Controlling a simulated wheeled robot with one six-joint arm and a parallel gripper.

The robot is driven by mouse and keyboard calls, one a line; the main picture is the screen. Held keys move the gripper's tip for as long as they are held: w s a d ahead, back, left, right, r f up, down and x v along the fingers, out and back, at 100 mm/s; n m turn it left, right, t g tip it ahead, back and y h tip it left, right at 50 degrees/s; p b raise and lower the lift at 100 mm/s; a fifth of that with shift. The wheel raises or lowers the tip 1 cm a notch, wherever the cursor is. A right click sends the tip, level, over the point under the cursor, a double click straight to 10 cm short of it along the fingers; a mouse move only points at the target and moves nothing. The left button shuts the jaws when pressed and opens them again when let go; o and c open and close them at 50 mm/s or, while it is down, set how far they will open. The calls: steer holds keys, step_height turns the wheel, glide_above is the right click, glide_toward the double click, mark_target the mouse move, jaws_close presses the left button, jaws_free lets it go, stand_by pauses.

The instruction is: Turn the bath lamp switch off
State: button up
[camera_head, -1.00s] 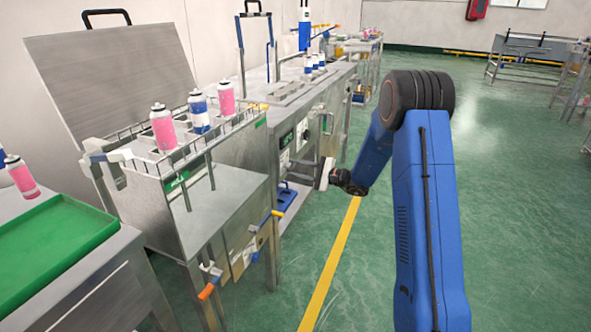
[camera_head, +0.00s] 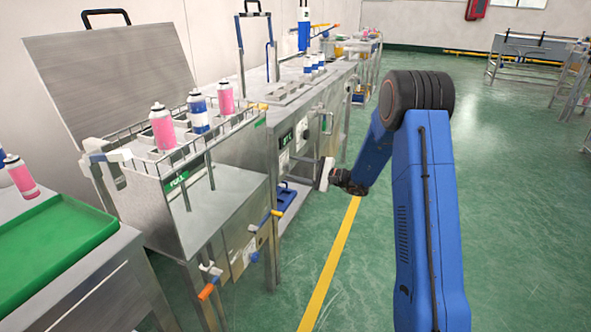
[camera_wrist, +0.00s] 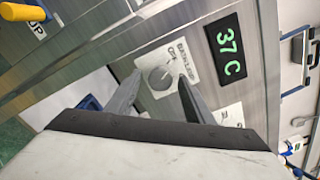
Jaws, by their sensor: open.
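The bath lamp switch is a round grey knob (camera_wrist: 160,78) on a white label plate, seen turned on its side in the wrist view. The plate reads "BATH LAMP" and "OFF"; I cannot clearly tell where the knob's pointer stands. My gripper (camera_wrist: 160,83) is open, with its two dark fingers reaching toward the panel on either side of the knob. I cannot tell whether they touch it. In the head view my gripper (camera_head: 325,173) is small, beside the front of the steel bench, and the knob is not clear.
A green "37 C" display (camera_wrist: 231,54) sits beside the plate. A yellow handle (camera_wrist: 22,12) juts out at the wrist view's upper left. Green floor (camera_head: 520,230) is open to the right.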

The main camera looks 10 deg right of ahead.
steer(key=v, duration=1.7)
steer(key=shift+d, duration=0.15)
steer(key=shift+s, duration=0.1)
steer(key=s+a+r+n+g+h, duration=0.2)
steer(key=s+a+r+n+g, duration=0.25)
steer(key=s+a, duration=0.5)
steer(key=s+a+r+n+g+h, duration=0.2)
steer(key=s+a+r+n+g, duration=0.25)
steer(key=s, duration=0.85)
steer(key=s+d+n+t+h, duration=0.1)
steer(key=s+h, duration=0.4)
steer(key=s, duration=0.7)
steer(key=s+d+r+n+t+h, duration=0.1)
steer(key=s+d+h, duration=0.4)
steer(key=s, duration=0.6)
steer(key=shift+s+d+r+n+t+h, duration=0.2)
steer(key=shift+s+n+t+h, duration=0.3)
steer(key=shift+n, duration=0.9)
steer(key=shift+w, duration=0.15)
